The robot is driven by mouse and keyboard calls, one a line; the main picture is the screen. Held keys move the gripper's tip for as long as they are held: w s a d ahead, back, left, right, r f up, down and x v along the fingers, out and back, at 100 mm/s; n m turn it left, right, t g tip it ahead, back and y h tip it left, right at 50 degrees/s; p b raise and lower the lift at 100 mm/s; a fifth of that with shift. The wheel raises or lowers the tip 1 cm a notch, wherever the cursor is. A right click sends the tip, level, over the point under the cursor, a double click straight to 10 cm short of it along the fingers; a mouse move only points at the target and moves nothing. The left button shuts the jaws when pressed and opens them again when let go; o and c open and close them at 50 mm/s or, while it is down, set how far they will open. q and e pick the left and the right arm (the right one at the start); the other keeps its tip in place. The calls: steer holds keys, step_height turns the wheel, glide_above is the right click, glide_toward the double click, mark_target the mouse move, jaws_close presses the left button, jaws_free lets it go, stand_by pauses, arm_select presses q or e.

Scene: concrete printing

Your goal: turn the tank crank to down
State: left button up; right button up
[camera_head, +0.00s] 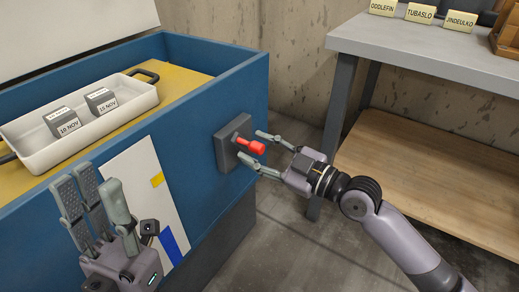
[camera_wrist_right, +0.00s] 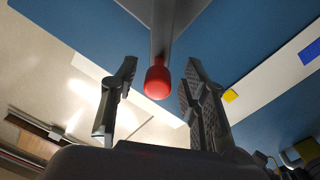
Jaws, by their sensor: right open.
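In the right wrist view the red knob (camera_wrist_right: 157,82) sits between the spread fingers, with gaps on both sides and no visible contact. My left gripper (camera_head: 97,187) is open and empty at the lower left, fingers up, in front of the tank's side.
A white tray (camera_head: 110,117) with two grey blocks labelled 10 NOV stands on the tank's yellow top. A grey table (camera_head: 430,52) with name cards and a lower wooden shelf (camera_head: 440,150) stands at right. Bare floor lies between tank and table.

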steer(key=v, duration=1.2)
steer(key=shift+r, duration=0.1)
steer(key=shift+c, duration=0.2)
